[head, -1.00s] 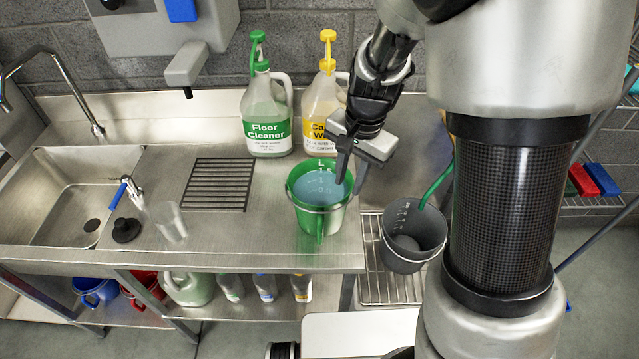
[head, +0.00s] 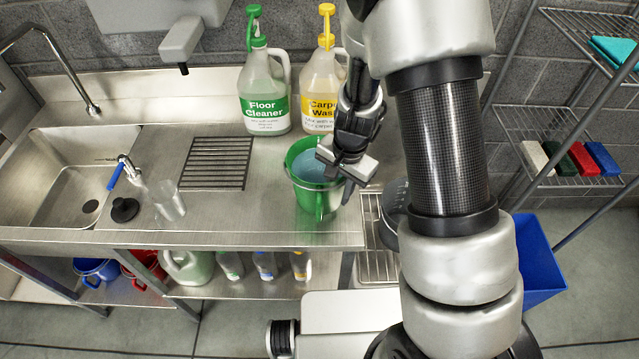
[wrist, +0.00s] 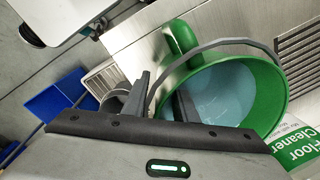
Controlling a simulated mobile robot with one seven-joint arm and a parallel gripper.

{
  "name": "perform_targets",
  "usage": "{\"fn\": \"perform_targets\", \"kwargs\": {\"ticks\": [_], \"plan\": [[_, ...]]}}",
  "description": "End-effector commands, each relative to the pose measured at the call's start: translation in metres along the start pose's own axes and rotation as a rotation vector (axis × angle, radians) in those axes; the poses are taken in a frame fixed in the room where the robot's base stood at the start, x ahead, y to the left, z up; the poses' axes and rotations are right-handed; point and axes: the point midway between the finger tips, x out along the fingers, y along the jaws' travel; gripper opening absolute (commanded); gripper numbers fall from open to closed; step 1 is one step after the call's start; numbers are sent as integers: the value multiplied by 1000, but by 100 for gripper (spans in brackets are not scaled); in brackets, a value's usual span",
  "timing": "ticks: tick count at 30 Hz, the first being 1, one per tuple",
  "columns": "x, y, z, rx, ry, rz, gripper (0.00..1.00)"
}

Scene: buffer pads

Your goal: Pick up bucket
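A green bucket (head: 306,199) with bluish liquid inside stands upright on the steel counter, right of the drain grate. In the wrist view the green bucket (wrist: 268,92) fills the upper right, and its grey handle (wrist: 222,42) arcs across the opening. My gripper (head: 337,184) is low at the bucket's right rim, tilted. In the wrist view my gripper (wrist: 160,98) has its fingers apart, one inside the bucket and one outside, with the rim between them. Contact with the wall cannot be told. The finger inside is partly hidden.
Floor Cleaner (head: 265,95) and Carpet Wash (head: 318,90) jugs stand behind the bucket. A clear cup (head: 170,203) and sink (head: 65,185) are left. A grey bucket (head: 393,205), partly hidden by my arm, sits on the rack right. A blue bin (head: 537,262) stands farther right.

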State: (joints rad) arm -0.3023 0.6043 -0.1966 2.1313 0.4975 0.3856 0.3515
Motion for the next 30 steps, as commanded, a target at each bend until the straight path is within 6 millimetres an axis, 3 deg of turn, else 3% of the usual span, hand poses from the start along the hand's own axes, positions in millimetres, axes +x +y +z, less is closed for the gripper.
{"fn": "perform_targets", "kwargs": {"ticks": [5, 10, 30], "plan": [[0, 0, 0, -1, 1, -1, 26], [0, 0, 0, 0, 1, -1, 0], [0, 0, 0, -1, 0, 0, 0]]}}
